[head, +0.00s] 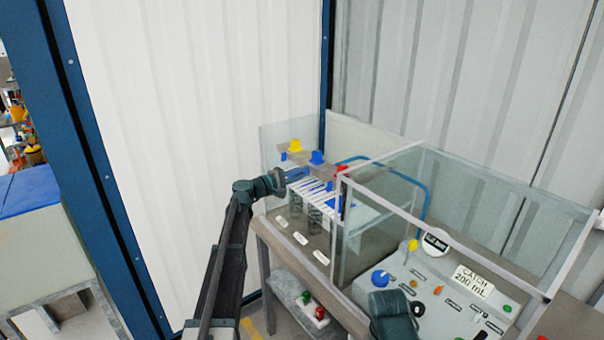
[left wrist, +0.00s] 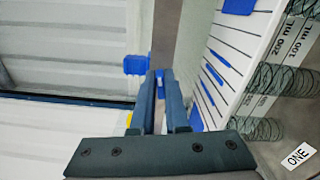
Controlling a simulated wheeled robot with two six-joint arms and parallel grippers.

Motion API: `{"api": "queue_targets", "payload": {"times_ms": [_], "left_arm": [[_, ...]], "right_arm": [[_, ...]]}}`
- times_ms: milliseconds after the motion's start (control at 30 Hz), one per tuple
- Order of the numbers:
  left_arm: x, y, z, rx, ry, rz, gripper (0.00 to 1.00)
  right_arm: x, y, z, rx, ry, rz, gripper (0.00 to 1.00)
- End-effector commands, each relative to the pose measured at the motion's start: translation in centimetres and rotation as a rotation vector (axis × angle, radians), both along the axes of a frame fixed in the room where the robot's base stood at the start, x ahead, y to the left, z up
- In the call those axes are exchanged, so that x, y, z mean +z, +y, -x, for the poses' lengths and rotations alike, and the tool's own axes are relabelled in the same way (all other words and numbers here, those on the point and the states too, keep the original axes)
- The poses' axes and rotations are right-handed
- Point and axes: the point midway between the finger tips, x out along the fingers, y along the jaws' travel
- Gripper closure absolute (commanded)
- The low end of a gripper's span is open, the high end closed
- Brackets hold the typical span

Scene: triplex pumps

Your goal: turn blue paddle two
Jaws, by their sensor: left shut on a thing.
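My left gripper (head: 297,174) reaches in from the left to the row of coloured parts above the white scale panel. In the left wrist view its two fingers (left wrist: 160,78) are shut on a small blue paddle (left wrist: 159,84), mostly hidden between them. I cannot read a number on this paddle. Another blue block (left wrist: 136,64) shows just left of the fingertips. My right gripper's fingers do not show.
The white panel (left wrist: 248,30) has black lines and blue markers. Springs (left wrist: 268,77) stand beside it, near a label ONE (left wrist: 299,156). Clear panes (head: 352,235) enclose the control panel with a blue knob (head: 380,278) and the CATCH 200 mL sign (head: 473,281). A blue pipe (head: 426,200) runs behind.

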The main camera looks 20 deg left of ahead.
Motion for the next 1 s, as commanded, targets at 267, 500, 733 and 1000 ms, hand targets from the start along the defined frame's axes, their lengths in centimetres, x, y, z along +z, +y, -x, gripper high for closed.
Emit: {"api": "queue_targets", "payload": {"times_ms": [267, 500, 733, 1000], "left_arm": [[-0.24, -0.05, 0.13, 0.000, -0.087, -0.117, 1.00], [-0.29, -0.05, 0.14, -0.002, -0.122, -0.162, 1.00], [-0.31, -0.07, 0.16, -0.002, -0.131, -0.173, 1.00], [-0.32, -0.08, 0.17, -0.003, -0.130, -0.174, 1.00]], "right_arm": [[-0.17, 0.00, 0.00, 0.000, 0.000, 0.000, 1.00], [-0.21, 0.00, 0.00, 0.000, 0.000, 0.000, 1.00], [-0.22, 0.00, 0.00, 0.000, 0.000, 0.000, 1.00], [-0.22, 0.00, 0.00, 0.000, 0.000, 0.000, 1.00]]}}
